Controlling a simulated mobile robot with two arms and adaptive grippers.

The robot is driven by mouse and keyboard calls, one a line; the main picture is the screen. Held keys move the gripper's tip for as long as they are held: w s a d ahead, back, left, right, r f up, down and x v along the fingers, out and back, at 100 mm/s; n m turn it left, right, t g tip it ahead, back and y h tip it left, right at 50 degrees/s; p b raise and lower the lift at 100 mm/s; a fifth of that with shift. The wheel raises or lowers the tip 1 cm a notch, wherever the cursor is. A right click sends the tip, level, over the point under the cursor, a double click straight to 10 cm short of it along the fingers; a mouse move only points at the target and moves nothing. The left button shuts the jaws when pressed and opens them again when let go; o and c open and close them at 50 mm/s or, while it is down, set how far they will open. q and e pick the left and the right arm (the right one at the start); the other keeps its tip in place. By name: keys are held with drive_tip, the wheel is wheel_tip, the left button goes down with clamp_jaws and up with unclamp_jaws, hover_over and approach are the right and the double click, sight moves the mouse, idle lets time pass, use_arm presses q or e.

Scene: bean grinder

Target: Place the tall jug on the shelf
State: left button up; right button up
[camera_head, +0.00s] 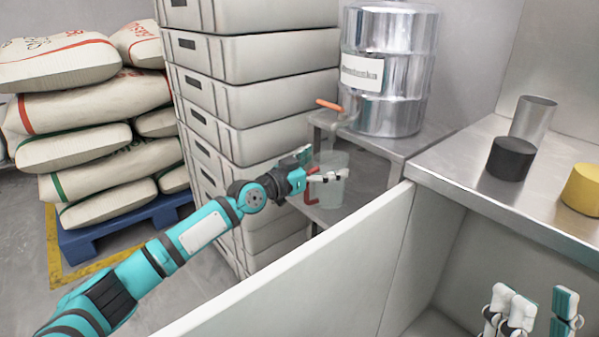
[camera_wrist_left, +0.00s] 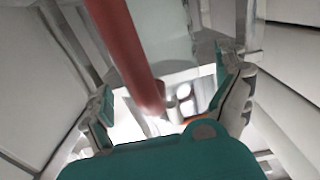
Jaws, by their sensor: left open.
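A clear tall jug (camera_head: 334,190) with a red handle (camera_head: 310,187) is at the metal stand (camera_head: 385,145), below the drum's orange tap. I cannot tell whether its base touches the stand's lower shelf (camera_head: 365,195). My left gripper (camera_head: 320,168) is open at the handle side of the jug and partly covers it. In the left wrist view the red handle (camera_wrist_left: 128,50) runs between the open fingers (camera_wrist_left: 170,110), with no clear contact. My right gripper (camera_head: 538,312) is at the bottom right, its fingers apart and nothing visible between them.
A metal drum (camera_head: 390,70) with an orange tap (camera_head: 330,105) stands on the stand. Stacked grey crates (camera_head: 250,90) rise close behind my left arm. A steel counter (camera_head: 470,165) holds a metal cup (camera_head: 533,118), a black cylinder (camera_head: 511,158) and a yellow one (camera_head: 583,188). A pale panel (camera_head: 310,275) lies in front.

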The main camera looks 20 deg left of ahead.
use_arm(q)
drive_tip(key=p+v, duration=0.1)
drive_tip(key=v, duration=0.4)
drive_tip(key=shift+s+a, duration=0.25)
drive_tip(key=shift+v, duration=2.9)
use_arm(e)
drive_tip(key=w+a+f+g+h, duration=0.1)
drive_tip(key=w+f+g, duration=0.3)
drive_tip(key=w, duration=0.1)
drive_tip(key=shift+w+h, duration=0.3)
drive_tip(key=shift+w, duration=0.05)
use_arm(q)
drive_tip(key=shift+f, duration=0.1)
